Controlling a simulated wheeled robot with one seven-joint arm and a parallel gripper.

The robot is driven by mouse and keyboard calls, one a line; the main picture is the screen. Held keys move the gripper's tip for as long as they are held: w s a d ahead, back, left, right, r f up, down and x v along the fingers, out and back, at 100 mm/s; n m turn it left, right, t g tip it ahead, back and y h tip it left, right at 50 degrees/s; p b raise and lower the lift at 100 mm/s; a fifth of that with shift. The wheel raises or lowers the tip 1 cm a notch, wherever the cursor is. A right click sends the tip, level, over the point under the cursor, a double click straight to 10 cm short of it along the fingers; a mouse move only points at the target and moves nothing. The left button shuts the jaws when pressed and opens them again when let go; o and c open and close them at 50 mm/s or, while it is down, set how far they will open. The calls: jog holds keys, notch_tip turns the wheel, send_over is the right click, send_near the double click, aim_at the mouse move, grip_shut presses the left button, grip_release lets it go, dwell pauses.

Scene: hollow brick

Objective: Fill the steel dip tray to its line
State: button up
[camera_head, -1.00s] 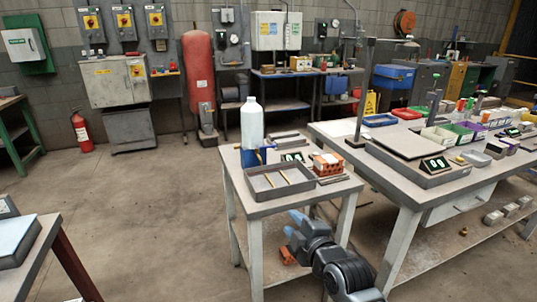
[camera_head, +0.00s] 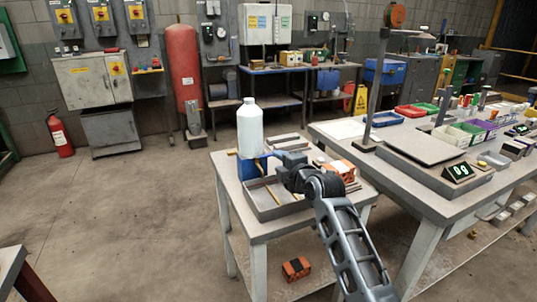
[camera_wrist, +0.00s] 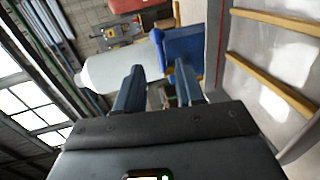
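The grey steel dip tray (camera_head: 254,212) lies on the small table. Two wooden rods lie across it, and it fills the right of the wrist view (camera_wrist: 222,70). A white bottle (camera_head: 249,128) stands upright beyond the tray in a blue holder (camera_head: 247,168). Both also show in the wrist view, the bottle (camera_wrist: 115,68) on its side there and the blue holder (camera_wrist: 182,48) beside it. My gripper (camera_head: 283,159) is above the tray's far side, right of the bottle. Its fingers (camera_wrist: 158,78) are apart and empty, pointing towards the bottle and holder.
An orange hollow brick (camera_head: 340,169) stands right of my gripper, partly hidden. Another orange brick (camera_head: 296,268) lies on the lower shelf. A larger bench (camera_head: 420,195) with bins and a digital scale (camera_head: 458,172) stands at right. The floor at left is clear.

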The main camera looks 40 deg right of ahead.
aim_at(270, 155)
jog(key=shift+x, duration=3.5)
jog(key=shift+c, duration=0.2)
grip_shut()
